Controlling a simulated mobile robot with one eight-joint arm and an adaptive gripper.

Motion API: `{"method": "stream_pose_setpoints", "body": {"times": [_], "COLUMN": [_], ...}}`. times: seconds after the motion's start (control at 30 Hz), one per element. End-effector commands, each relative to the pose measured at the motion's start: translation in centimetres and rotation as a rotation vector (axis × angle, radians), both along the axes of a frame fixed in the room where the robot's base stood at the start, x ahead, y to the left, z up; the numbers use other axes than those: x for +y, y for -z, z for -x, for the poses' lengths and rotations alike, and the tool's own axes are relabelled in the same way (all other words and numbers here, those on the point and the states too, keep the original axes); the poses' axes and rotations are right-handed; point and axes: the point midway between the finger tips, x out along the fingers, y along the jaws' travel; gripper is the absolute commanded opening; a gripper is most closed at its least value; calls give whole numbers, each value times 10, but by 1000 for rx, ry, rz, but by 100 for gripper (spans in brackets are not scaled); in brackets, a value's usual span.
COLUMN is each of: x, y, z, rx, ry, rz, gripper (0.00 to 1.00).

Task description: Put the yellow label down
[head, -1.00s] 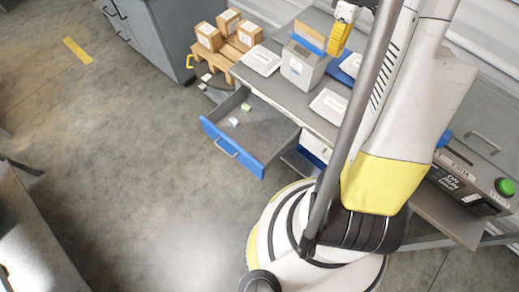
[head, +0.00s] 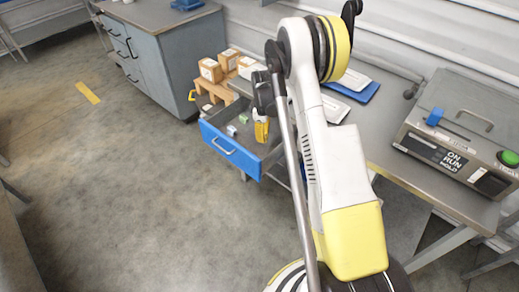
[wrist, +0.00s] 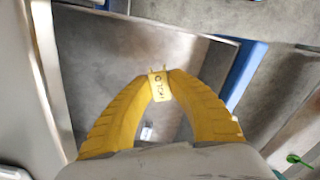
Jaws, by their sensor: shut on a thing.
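My gripper (wrist: 160,76) is shut on the yellow label (wrist: 158,87), a small tag with dark print, pinched between the two yellow fingertips in the wrist view. In the head view my gripper (head: 261,130) hangs over the right part of the open drawer (head: 230,149) with the blue front; the label cannot be made out there. The wrist view shows the grey drawer interior (wrist: 95,60) behind the label. The height of the label above the drawer floor is hard to tell.
Two small items lie in the drawer, a whitish one (head: 231,130) and a greenish one (head: 243,118). Cardboard boxes (head: 211,70) stand on a wooden rack behind it. A machine with a green button (head: 460,140) sits on the bench at right.

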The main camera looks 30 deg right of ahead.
Motion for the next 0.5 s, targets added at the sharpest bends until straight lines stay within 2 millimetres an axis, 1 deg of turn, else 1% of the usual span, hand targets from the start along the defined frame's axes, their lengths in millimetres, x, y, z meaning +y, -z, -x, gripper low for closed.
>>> {"method": "stream_pose_setpoints", "body": {"times": [0.03, 0.13, 0.33, 0.5], "x": [0, 0, 0, 0], "y": [14, 34, 56, 81], "z": [0, 0, 0, 0], "rx": [0, 1, 0, 1], "ry": [0, 0, 0, 0], "rz": [0, 1, 1, 2], "gripper": [8, 8, 8, 8]}}
